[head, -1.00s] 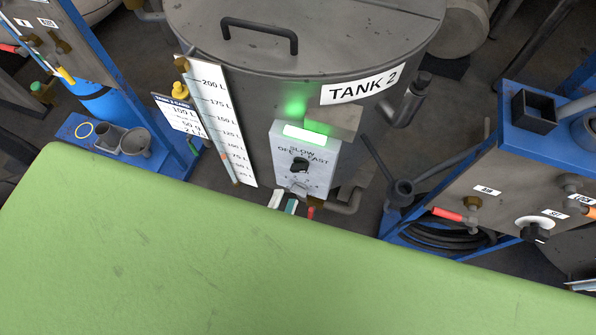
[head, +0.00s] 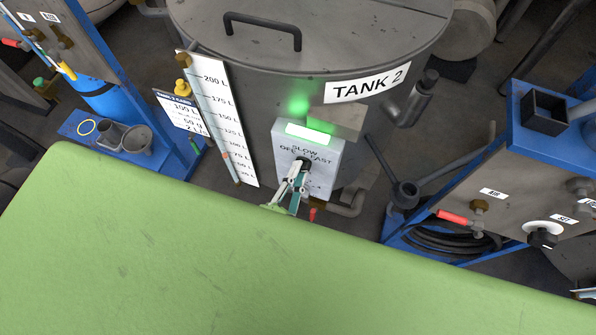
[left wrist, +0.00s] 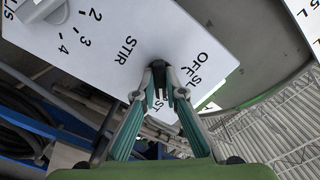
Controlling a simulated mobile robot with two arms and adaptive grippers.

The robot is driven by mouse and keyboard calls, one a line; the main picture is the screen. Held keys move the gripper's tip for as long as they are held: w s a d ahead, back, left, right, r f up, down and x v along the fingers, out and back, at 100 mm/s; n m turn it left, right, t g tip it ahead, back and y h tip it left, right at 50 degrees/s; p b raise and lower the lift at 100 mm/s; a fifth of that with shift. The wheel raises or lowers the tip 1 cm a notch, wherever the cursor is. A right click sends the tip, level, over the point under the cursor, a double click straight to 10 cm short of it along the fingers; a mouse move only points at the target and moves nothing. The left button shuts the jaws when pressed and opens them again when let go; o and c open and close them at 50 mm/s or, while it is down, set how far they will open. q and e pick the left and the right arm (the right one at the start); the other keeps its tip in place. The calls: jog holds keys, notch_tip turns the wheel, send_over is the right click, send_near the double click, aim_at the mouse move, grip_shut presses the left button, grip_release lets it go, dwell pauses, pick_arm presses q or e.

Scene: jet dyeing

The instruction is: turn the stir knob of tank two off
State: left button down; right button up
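Tank two (head: 310,55) stands at the back, labelled TANK 2. Its white control box (head: 318,165) is on its front, with a lit green lamp (head: 307,132) on top. The black stir knob (head: 304,162) is mostly hidden behind my left gripper (head: 300,170), whose fingers reach up to it from below. In the left wrist view, the fingertips of my left gripper (left wrist: 163,72) are close together, with a dark part of the knob between them. STIR, OFF, SLOW and FAST are printed around it. The knob's pointer direction is hidden. My right gripper is not in view.
A second dial (left wrist: 40,8) with numbers is on the same panel. A level scale (head: 220,120) stands left of the box. A pipe (head: 350,204) bends below right. Blue-framed stands (head: 490,170) are to the right and left.

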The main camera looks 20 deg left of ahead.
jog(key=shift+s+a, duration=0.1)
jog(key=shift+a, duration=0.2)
pick_arm(q)
jog(key=shift+n, duration=0.3)
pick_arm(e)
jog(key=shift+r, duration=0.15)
pick_arm(q)
jog(key=n+p, duration=0.2)
jog(key=n, duration=1.2)
jog(key=shift+d+p, duration=0.2)
jog(key=shift+p, duration=0.15)
jog(key=n, duration=0.5)
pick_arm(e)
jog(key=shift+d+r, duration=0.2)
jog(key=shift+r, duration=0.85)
pick_arm(q)
jog(key=shift+n, duration=0.3)
